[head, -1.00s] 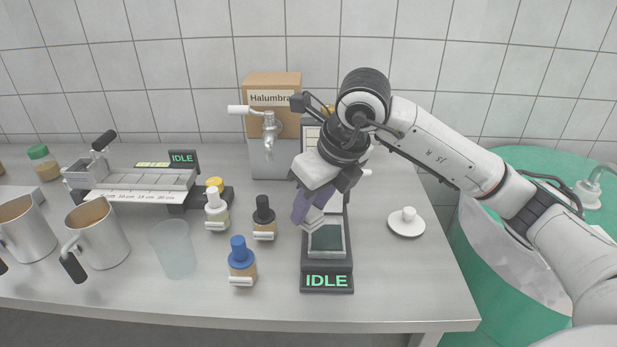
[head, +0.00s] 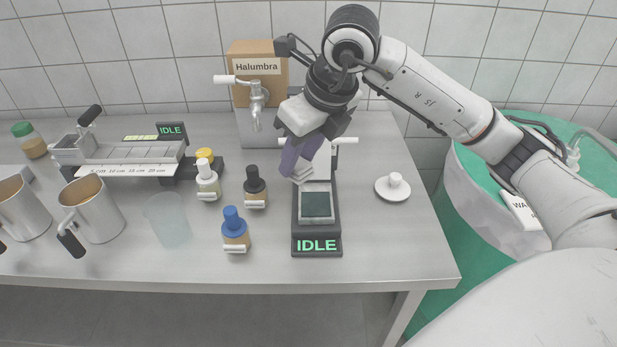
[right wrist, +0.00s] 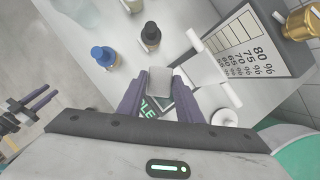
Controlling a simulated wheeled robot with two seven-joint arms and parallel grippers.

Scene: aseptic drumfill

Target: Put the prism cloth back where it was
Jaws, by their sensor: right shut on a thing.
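The prism cloth (right wrist: 160,77) is a small pale grey piece between the fingertips of my right gripper (right wrist: 160,92) in the right wrist view. In the head view the right gripper (head: 298,165) is shut on it, pointing down, and the cloth (head: 303,176) shows only as a pale bit at the fingertips. They are over the back edge of the prism instrument (head: 317,246), which has a dark green plate and an IDLE display. I cannot tell whether the cloth touches it. My left gripper (right wrist: 38,102) shows at the left of the right wrist view, away from the table things.
Bottles with blue (head: 235,230), black (head: 255,187) and white (head: 207,180) caps stand left of the instrument. A white round lid (head: 393,187) lies to its right. The Halumbra box (head: 258,68) and a tap are behind. The front table strip is clear.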

